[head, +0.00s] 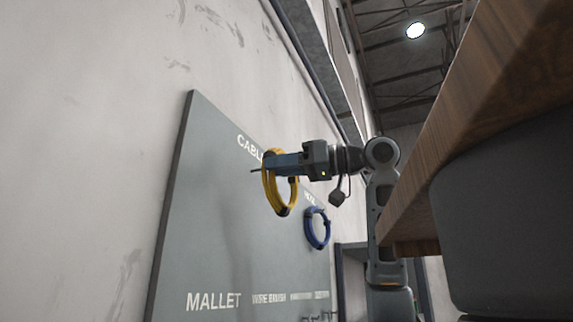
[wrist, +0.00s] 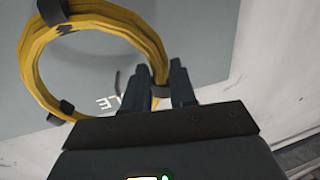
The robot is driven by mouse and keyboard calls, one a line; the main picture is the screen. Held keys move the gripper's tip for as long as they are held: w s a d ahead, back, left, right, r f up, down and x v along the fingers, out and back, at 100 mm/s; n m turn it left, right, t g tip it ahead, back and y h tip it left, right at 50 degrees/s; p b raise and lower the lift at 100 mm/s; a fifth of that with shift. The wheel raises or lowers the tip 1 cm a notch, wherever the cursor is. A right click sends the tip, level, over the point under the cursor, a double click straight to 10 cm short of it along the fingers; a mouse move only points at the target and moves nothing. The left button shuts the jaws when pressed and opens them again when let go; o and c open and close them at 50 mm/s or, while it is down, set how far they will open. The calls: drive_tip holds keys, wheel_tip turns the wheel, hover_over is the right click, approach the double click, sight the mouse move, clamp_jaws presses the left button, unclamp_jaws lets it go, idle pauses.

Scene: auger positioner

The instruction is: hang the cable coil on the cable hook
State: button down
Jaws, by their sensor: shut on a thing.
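The cable coil is a yellow ring with dark bands (head: 268,195). My gripper (head: 270,163) is shut on its upper part in the head view, and the ring hangs down in front of the grey board. In the wrist view the coil (wrist: 34,66) fills the upper left, and my gripper (wrist: 162,84) pinches its near right side. A thin dark piece, apparently the cable hook (head: 255,171), pokes out left of the coil. In the wrist view a short dark hook (wrist: 117,80) appears within the ring's outline. I cannot tell whether it passes through the ring.
The grey board (head: 205,220) leans along the wall, with partly covered "CABLE" lettering and a "MALLET" label low down. A blue coil (head: 318,228) hangs on it, lower right of the yellow one. A wooden tabletop edge (head: 480,130) fills the right side.

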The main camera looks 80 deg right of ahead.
drive_tip(key=shift+w+d+f, duration=0.2)
drive_tip(key=shift+w, duration=0.75)
drive_tip(key=shift+w+d+f, duration=0.15)
drive_tip(key=shift+w+d, duration=0.1)
drive_tip(key=shift+w, duration=0.65)
drive_tip(key=shift+w+d+f, duration=0.2)
drive_tip(key=shift+w, duration=0.75)
drive_tip(key=shift+w, duration=0.1)
drive_tip(key=c, duration=0.8)
unclamp_jaws()
drive_tip(key=shift+f, duration=0.1)
